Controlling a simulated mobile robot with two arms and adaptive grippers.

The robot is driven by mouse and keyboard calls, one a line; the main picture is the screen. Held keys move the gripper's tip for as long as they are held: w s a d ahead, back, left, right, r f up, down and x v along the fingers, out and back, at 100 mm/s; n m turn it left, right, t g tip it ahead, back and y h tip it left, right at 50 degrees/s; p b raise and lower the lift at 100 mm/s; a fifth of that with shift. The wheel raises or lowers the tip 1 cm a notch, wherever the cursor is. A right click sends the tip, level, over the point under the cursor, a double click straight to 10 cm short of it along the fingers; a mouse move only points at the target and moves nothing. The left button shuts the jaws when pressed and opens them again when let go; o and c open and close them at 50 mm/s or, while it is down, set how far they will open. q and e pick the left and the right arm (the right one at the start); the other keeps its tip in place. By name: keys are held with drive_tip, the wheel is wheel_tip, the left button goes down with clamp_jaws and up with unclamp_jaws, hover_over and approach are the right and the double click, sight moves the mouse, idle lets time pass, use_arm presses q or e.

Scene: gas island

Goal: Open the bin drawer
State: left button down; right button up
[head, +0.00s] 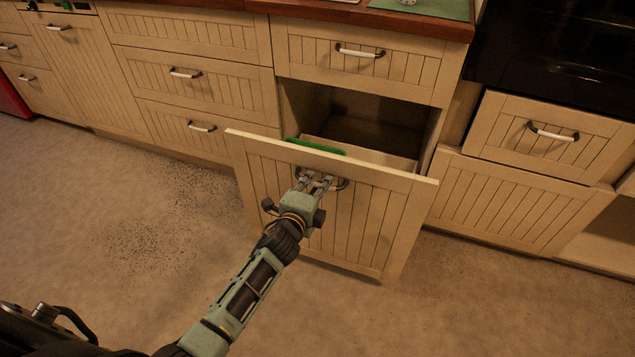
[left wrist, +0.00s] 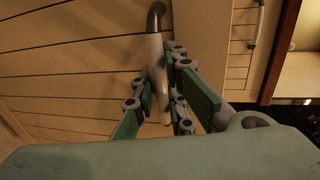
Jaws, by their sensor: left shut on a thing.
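The bin drawer (head: 365,218) has a cream grooved front and stands pulled partway out from the cabinet, below a closed drawer. A dark opening shows behind its front. A green bin edge (head: 315,146) shows just behind the top of the front. My left gripper (head: 318,182) is at the drawer's handle, near the upper middle of the front. In the left wrist view the handle (left wrist: 157,60) is a pale bar with a dark end, and my left gripper's fingers (left wrist: 160,100) are shut on it. My right gripper is not in view.
A closed drawer with a handle (head: 360,51) is above, under the wooden worktop (head: 420,22). More closed drawers (head: 200,105) are at the left. A drawer (head: 545,135) under the dark oven is at the right.

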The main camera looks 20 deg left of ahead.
use_arm(q)
drive_tip(key=c, duration=1.7)
unclamp_jaws()
drive_tip(key=shift+c, duration=0.2)
drive_tip(key=s+r, duration=0.2)
drive_tip(key=s, duration=0.9)
drive_tip(key=shift+s+a+r, duration=0.15)
drive_tip(key=shift+s+a, duration=0.05)
drive_tip(key=shift+s, duration=0.2)
